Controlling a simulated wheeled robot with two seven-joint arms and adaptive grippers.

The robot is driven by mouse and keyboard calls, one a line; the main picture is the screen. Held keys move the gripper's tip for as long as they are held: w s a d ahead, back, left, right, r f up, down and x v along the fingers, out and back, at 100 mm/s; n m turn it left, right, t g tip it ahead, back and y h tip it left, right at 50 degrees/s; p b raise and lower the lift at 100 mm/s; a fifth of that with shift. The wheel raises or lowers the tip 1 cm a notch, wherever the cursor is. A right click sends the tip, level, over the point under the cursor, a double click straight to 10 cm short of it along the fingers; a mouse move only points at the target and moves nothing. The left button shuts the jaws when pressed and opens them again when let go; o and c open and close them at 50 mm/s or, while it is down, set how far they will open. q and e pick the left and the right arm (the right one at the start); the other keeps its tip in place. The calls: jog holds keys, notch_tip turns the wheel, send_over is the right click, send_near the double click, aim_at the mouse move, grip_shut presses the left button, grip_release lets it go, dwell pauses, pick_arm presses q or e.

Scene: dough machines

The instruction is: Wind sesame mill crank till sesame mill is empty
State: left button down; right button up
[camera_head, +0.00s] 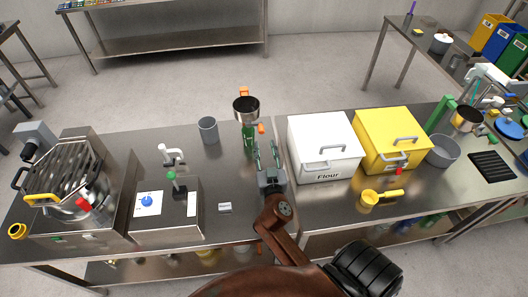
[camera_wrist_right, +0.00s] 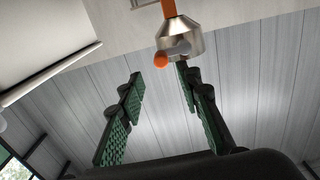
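The sesame mill (camera_head: 249,136) stands at the table's back edge, with a dark round hopper (camera_head: 246,108) on top and a green lower body. Its contents cannot be made out. Orange parts show at its back and at its front right, where an orange knob (camera_head: 261,128) sticks out. In the right wrist view, a metal cone of the mill (camera_wrist_right: 180,42) and the orange knob (camera_wrist_right: 160,61) appear beyond the fingertips. My right gripper (camera_head: 267,149) is open and empty, just in front of the mill, with its fingers apart and not around the knob. My left gripper is out of view.
A white flour box (camera_head: 322,166) stands close to the right of my gripper, with a yellow box (camera_head: 390,125) beyond it. A grey cup (camera_head: 208,130) stands left of the mill. A scale-like machine (camera_head: 168,222) is at front left.

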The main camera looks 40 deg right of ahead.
aim_at(262, 133)
jog(key=x, duration=0.2)
jog(key=shift+w+d+r, duration=0.1)
jog(key=shift+w+d, duration=0.05)
jog(key=shift+w, duration=0.1)
jog(key=shift+p+x, duration=0.35)
jog(key=shift+x, duration=1.6)
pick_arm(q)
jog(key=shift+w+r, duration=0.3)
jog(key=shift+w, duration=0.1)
pick_arm(e)
jog(key=shift+w, duration=0.1)
jog(key=shift+c, duration=0.7)
